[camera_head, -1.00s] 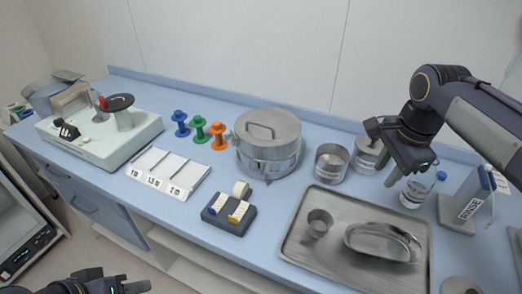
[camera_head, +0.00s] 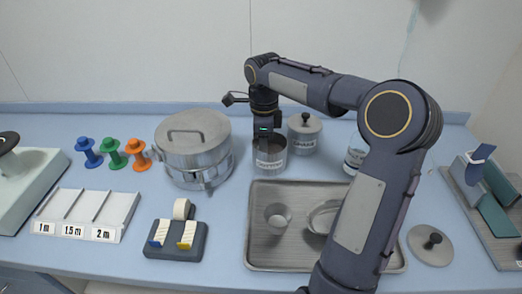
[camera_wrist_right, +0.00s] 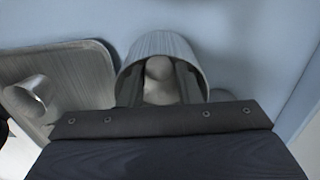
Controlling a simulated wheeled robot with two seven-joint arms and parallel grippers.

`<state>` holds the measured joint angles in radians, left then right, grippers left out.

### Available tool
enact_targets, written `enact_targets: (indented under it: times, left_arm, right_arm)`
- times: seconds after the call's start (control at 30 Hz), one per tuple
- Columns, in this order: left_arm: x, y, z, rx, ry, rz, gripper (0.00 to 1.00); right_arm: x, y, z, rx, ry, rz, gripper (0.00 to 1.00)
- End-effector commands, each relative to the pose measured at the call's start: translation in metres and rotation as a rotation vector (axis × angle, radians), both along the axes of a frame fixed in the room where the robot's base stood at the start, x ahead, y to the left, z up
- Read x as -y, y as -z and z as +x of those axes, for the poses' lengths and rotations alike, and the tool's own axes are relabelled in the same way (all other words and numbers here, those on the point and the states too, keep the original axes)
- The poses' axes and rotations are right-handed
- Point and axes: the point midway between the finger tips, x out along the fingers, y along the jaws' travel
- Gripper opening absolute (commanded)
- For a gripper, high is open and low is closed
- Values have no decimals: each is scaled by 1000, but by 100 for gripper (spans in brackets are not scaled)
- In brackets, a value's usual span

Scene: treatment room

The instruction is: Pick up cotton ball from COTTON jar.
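The open metal COTTON jar (camera_head: 270,160) stands on the counter, right of the big lidded pot; its label is blurred. My right gripper (camera_head: 265,141) points down into its mouth, fingertips hidden by the jar wall. In the right wrist view, the jar (camera_wrist_right: 172,44) surrounds the two dark fingers of the gripper (camera_wrist_right: 160,82). The fingers stand apart, with a whitish cotton ball (camera_wrist_right: 158,68) between them. More cotton seems to lie below it. I see no clear grip on the ball. My left gripper is out of view.
A lidded jar (camera_head: 305,136) stands close behind the open jar, and a big pot (camera_head: 194,150) to its left. A metal tray (camera_head: 262,249) with a cup (camera_head: 277,217) lies in front. A loose lid (camera_head: 431,246) and a bottle (camera_head: 354,160) are right.

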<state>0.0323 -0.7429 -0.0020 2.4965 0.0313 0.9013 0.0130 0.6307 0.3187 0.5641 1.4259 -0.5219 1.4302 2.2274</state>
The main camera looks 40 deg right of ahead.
Motion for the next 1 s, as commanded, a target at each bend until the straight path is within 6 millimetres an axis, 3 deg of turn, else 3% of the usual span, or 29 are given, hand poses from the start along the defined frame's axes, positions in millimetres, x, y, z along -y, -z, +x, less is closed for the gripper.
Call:
enact_targets:
  times: [0.27, 0.5, 1.0]
  left_arm:
    - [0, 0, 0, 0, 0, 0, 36]
    - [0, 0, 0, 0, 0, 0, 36]
    - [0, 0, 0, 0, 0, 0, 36]
  right_arm:
    - [0, 5, 0, 1, 0, -1, 31]
    - [0, 4, 0, 1, 0, -1, 2]
    - [0, 4, 0, 1, 0, -1, 0]
